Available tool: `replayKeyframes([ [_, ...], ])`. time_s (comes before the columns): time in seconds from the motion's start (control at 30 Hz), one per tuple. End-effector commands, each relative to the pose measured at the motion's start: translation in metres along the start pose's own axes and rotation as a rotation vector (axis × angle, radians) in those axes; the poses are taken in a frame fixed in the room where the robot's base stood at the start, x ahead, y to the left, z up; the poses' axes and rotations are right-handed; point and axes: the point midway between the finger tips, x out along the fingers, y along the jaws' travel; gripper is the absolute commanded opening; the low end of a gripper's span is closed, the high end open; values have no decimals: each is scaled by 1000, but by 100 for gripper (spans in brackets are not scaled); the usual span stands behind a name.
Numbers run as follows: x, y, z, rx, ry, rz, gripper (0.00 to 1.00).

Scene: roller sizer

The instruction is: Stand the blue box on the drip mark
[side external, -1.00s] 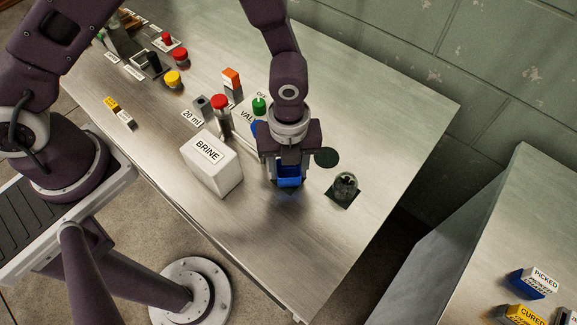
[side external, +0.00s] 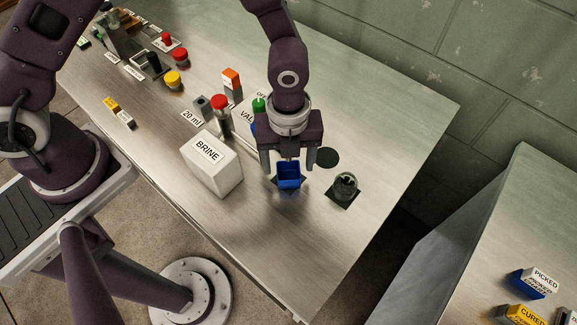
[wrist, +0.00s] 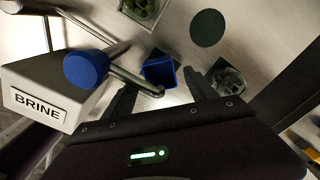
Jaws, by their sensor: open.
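The blue box (side external: 289,174) is open-topped and stands upright on a dark square patch (side external: 289,190) on the steel bench. It also shows in the wrist view (wrist: 160,72), below and between my fingers. My gripper (side external: 288,158) is open, with a finger to either side and above the box, holding nothing. A dark round spot (side external: 327,158) lies on the bench to the right of the box, clear of it. No label shows which mark is the drip mark.
The white BRINE block (side external: 212,163) stands left of the box. A clear jar (side external: 345,186) stands to its right on another dark square. A blue knob (wrist: 86,68) and metal pipe (wrist: 132,78) are close by. The front right of the bench is bare.

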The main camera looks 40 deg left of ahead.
Motion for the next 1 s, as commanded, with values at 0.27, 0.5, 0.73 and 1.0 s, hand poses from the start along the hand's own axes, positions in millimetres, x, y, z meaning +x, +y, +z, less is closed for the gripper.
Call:
replayKeyframes([
  [0.27, -65, -1, 1, -1, -2, -4, 66],
  [0.5, -89, 0, 0, 0, -1, 0, 66],
  [0.73, -100, 3, 6, -53, -15, -10, 66],
  [1.0, -231, 98, 56, -1056, -118, -234, 66],
])
